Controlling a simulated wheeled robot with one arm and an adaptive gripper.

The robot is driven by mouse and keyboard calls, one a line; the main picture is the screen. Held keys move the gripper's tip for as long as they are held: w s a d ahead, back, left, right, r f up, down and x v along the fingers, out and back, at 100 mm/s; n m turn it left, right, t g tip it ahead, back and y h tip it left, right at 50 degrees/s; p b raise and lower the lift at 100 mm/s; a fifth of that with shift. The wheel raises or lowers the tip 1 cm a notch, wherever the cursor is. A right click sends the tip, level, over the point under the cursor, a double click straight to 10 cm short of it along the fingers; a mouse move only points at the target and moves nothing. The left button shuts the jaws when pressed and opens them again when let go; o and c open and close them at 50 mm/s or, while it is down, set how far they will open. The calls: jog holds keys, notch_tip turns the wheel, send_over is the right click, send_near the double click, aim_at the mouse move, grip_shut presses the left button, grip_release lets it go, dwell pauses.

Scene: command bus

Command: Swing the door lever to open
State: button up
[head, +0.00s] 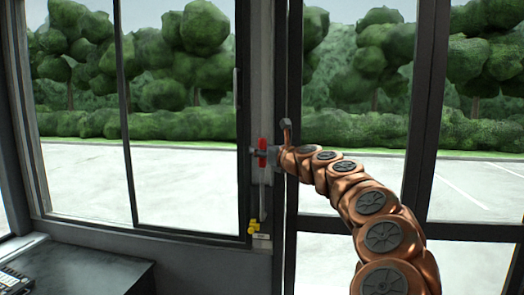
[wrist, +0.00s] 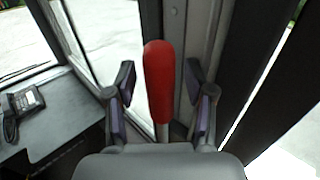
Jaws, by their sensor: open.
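The door lever has a red grip (head: 262,150) and stands on the post between the side window and the door. In the wrist view the red grip (wrist: 160,80) is upright, with a thin metal rod below it. My gripper (wrist: 160,85) is open, with one finger on each side of the red grip and a gap on both sides. In the head view my gripper (head: 268,156) is small and at the lever; its fingers are hard to make out there. The lower end of the lever is partly hidden by my gripper in the wrist view.
A yellow fitting (head: 254,227) with a small label sits lower on the post. The glass door (head: 350,190) is right of the post. A dark counter (head: 90,268) is at lower left, with a phone-like device (wrist: 22,102) on it.

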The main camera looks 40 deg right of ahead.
grip_shut()
dwell(0.5)
